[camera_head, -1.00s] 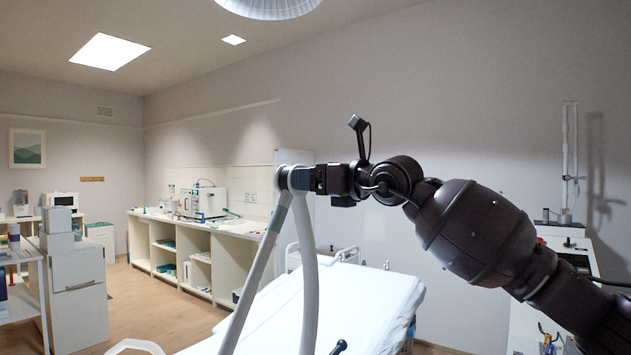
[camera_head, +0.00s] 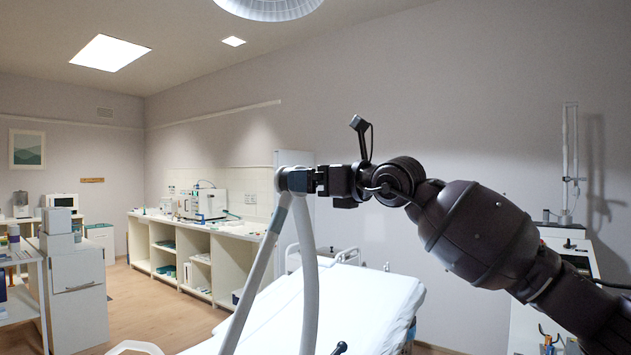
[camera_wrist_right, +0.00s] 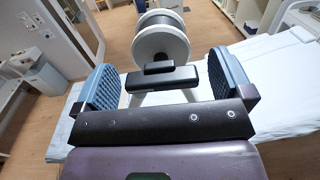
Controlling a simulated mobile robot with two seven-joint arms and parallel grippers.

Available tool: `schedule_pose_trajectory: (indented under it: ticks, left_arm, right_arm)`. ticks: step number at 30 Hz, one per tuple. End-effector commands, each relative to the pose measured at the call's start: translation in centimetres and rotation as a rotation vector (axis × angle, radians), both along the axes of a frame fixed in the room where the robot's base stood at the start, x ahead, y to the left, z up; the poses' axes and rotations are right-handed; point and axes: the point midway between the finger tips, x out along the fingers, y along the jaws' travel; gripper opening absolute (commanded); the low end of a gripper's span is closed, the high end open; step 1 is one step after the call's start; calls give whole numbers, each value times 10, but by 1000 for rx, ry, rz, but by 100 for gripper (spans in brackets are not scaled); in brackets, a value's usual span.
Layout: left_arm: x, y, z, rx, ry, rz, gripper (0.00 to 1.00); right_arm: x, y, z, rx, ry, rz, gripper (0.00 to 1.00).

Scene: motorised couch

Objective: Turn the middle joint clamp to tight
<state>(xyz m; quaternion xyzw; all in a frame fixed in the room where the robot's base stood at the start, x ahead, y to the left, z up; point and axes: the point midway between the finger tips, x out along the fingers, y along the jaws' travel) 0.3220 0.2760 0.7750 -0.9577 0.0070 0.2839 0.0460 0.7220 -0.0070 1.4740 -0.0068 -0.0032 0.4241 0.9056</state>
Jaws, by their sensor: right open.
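The lamp-like arm's middle joint (camera_head: 292,180) is a grey round hub where two pale tubes meet above the couch. In the right wrist view the joint (camera_wrist_right: 160,42) is a white-rimmed drum straight ahead. A black bar-shaped clamp handle (camera_wrist_right: 160,76) stands on its near side, lying roughly crosswise. My right gripper (camera_head: 312,181) is at the joint from the right. In the wrist view its blue-grey padded fingers (camera_wrist_right: 165,84) are apart, one on each side of the handle, with gaps showing. I cannot tell the clamp's setting. My left gripper is not in view.
The couch (camera_head: 350,300) with its white top lies below the joint. A white counter (camera_head: 200,235) with equipment runs along the back wall. A white cabinet (camera_head: 78,285) stands at the left. Open floor (camera_head: 165,310) lies between them.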

Motion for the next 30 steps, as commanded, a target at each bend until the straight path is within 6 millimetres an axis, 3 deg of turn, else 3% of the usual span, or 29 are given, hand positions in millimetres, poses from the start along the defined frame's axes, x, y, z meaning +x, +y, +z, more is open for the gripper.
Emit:
schedule_pose_trajectory:
  ticks: [18,30]
  left_arm:
    - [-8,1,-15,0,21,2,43]
    - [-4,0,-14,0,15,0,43]
  right_arm:
    - [-59,-72,-1,-1,-2,-2,98]
    - [-67,-80,0,-1,-2,-1,98]
